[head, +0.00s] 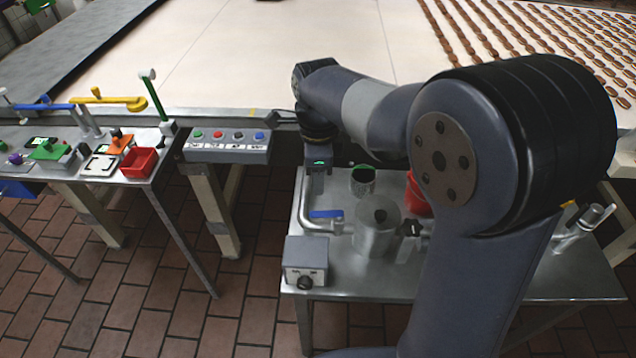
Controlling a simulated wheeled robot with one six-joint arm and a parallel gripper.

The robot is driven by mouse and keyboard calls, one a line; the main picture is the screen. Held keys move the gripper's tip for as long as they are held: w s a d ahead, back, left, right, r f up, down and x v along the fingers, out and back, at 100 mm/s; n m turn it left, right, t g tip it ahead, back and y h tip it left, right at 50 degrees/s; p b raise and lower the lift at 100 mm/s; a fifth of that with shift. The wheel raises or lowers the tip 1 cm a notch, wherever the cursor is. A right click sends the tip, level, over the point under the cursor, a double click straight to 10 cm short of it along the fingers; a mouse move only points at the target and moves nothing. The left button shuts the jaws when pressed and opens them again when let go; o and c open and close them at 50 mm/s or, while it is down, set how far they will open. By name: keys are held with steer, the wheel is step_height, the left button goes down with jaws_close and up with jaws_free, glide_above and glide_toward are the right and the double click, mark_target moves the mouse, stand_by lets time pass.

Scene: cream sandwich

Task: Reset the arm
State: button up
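My arm rises from the lower right of the head view, bends at a large joint on the right and reaches left over the metal side table. My gripper (318,172) hangs at the arm's far end, above the left part of that table and near the conveyor's front edge. It is small and partly seen from behind, and its fingers do not show clearly. I cannot tell whether it is open or shut, and I see nothing held in it.
The metal side table (345,283) bears a steel pot (377,235), a red container (416,195), a blue-handled pipe (325,214) and a grey knob box (305,262). A button panel (228,146) and a left table with a red bin (139,162) stand left. The pale conveyor (270,50) lies behind.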

mark_target(318, 213)
stand_by(0.3)
step_height(318, 213, down, 11)
steer(key=shift+r+p, duration=0.1)
steer(key=shift+p, duration=0.3)
steer(key=shift+s, duration=0.1)
steer(key=shift+n, duration=0.3)
